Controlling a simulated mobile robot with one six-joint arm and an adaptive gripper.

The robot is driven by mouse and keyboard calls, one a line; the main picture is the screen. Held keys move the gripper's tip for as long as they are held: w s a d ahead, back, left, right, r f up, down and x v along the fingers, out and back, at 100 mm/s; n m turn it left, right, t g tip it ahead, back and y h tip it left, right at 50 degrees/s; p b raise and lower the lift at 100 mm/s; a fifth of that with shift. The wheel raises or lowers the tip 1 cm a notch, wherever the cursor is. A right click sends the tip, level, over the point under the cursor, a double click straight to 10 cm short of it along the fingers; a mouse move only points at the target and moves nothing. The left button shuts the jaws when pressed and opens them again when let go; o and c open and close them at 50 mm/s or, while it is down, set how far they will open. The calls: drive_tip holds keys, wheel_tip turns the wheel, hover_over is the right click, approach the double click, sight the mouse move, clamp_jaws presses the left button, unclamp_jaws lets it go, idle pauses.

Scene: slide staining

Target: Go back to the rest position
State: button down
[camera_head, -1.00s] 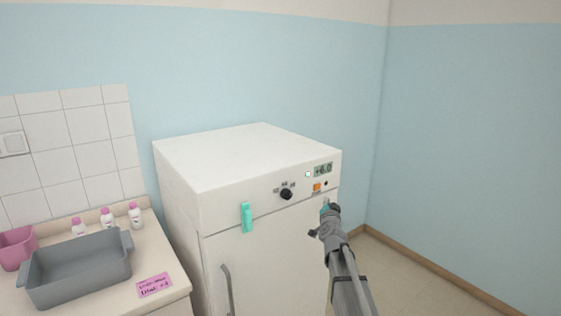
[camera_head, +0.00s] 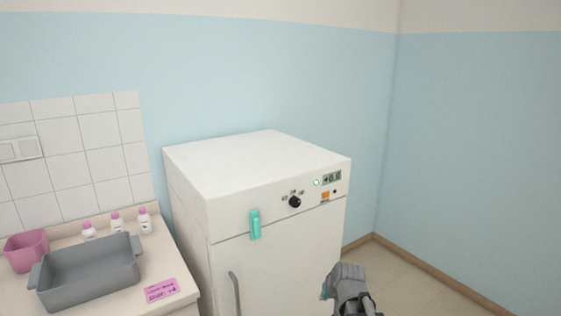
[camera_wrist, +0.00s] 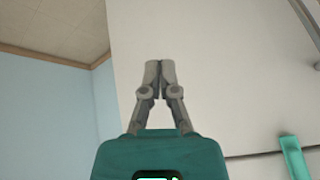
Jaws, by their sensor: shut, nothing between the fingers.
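My gripper (camera_wrist: 160,66) is shut and empty in the wrist view, its two grey fingertips together in front of the white appliance. In the head view my arm shows at the bottom right, in front of the lower right of the appliance; the fingertips are hard to make out there. The white appliance (camera_head: 225,270) has a black knob, an orange switch, a small display and a grey door handle (camera_head: 235,292). A teal latch (camera_head: 255,224) sits on its front, and also shows at the right of the wrist view (camera_wrist: 291,158).
Left of the appliance is a counter with a grey basin (camera_head: 90,275), a pink container (camera_head: 27,250), several pink-capped bottles (camera_head: 117,223) and a pink label (camera_head: 160,290). Blue walls stand behind and to the right. Bare floor (camera_head: 395,275) shows at the right.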

drive_tip(key=s+d+f+g+h, duration=0.2)
drive_tip(key=s+g, duration=0.3)
drive_tip(key=s, duration=0.8)
drive_tip(key=shift+s+d, duration=0.4)
drive_tip(key=shift+d, duration=0.3)
drive_tip(key=shift+f, duration=0.1)
